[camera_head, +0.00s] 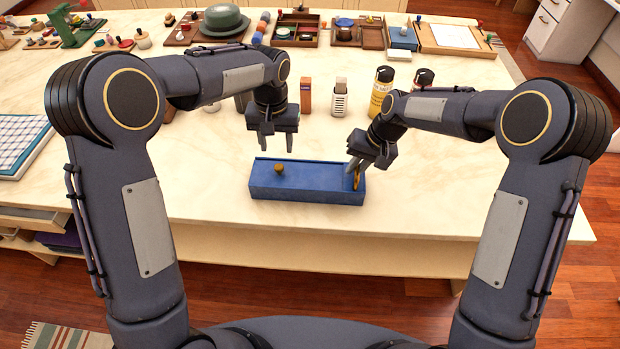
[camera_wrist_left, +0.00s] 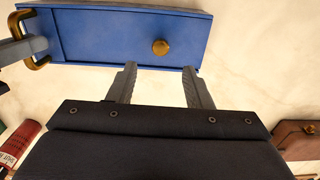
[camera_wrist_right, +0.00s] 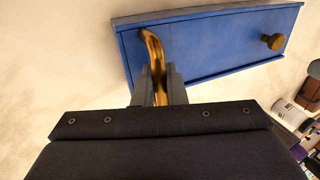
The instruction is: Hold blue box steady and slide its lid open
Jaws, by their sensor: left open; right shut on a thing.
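The blue box (camera_head: 308,190) is long and low and lies near the front edge of the table. Its blue lid (camera_wrist_left: 105,35) appears closed, with a round brass knob (camera_head: 280,169) near one end; the knob also shows in the right wrist view (camera_wrist_right: 272,41). A curved brass handle (camera_wrist_right: 154,60) is at the box's right end. My right gripper (camera_head: 354,166) is shut on this handle. My left gripper (camera_head: 271,145) is open and empty, above and behind the box near the knob; its fingers (camera_wrist_left: 158,85) point toward the box, apart from the knob.
Behind the box stand an orange block (camera_head: 306,95), a pale bottle (camera_head: 340,100) and a yellow bottle (camera_head: 381,92). Wooden trays (camera_head: 297,30) and small items line the back. A checked cloth item (camera_head: 18,143) lies at the left. The table around the box is clear.

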